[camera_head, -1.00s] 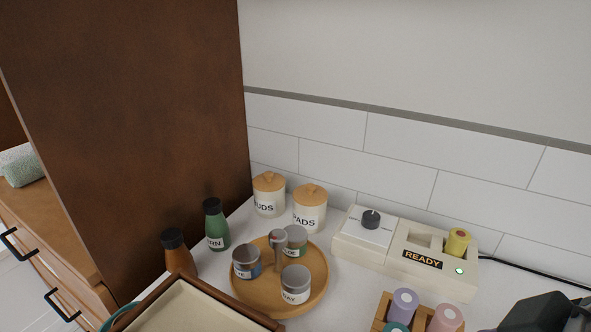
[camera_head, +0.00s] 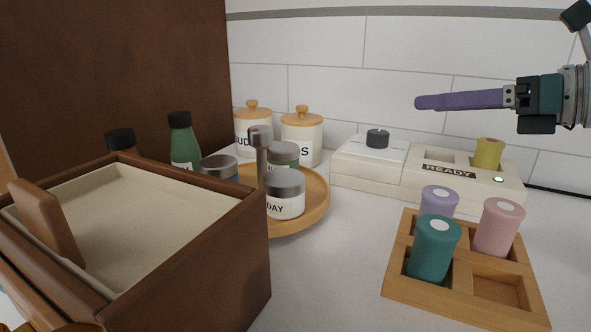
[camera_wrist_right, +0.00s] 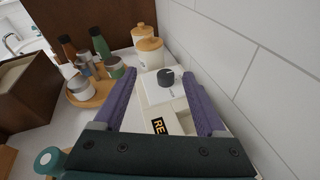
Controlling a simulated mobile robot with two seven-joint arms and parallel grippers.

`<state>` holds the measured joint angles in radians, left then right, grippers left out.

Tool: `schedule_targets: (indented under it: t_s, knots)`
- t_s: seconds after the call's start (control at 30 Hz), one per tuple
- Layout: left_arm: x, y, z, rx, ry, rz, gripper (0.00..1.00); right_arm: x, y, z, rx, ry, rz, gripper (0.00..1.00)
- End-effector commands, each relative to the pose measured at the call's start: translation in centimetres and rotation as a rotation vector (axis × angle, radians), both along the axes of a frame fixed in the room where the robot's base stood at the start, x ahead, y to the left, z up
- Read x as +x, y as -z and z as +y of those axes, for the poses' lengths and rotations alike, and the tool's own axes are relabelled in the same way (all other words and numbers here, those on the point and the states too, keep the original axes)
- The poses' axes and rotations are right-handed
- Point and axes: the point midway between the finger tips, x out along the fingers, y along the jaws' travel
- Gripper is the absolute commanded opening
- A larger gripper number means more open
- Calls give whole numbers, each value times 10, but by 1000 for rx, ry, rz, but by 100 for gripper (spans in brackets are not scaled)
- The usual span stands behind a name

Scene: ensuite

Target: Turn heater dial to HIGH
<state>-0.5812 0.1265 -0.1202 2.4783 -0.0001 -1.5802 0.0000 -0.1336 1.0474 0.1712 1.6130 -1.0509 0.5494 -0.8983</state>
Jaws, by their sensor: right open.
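The heater (camera_head: 345,172) is a long cream unit on the white counter against the tiled wall. Its dark grey dial (camera_head: 377,138) stands on a white raised panel at the unit's left end. The marks around the dial are too small to read. My right gripper (camera_head: 419,102), with purple fingers, is above the heater and right of the dial, not touching it. In the right wrist view the dial (camera_wrist_right: 166,77) shows between the two spread fingers (camera_wrist_right: 160,72), beyond them and clear of both. The gripper is empty. My left gripper is out of view.
A yellow roller (camera_head: 487,154) sits in the heater's right slot, by a READY label and green light. In front stands a wooden holder (camera_head: 400,282) with several rollers. Left are a round tray (camera_head: 318,205) with jars, two lidded canisters (camera_head: 301,138) and a brown box (camera_head: 215,262).

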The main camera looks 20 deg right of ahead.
Motion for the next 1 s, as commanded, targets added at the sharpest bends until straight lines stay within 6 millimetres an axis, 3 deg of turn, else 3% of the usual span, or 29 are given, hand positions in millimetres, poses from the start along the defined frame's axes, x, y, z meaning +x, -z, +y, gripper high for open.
schedule_targets:
  t_s: [0.03,0.1,0.37,1.0]
  knots:
    - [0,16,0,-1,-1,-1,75,-2,15,-8,-89,-34,15,74]
    - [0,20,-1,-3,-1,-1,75,-6,22,-15,-175,-77,38,74]
    - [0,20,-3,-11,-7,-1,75,-3,27,-17,-234,-107,58,74]
    - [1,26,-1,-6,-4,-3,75,65,59,20,-227,-108,58,74]
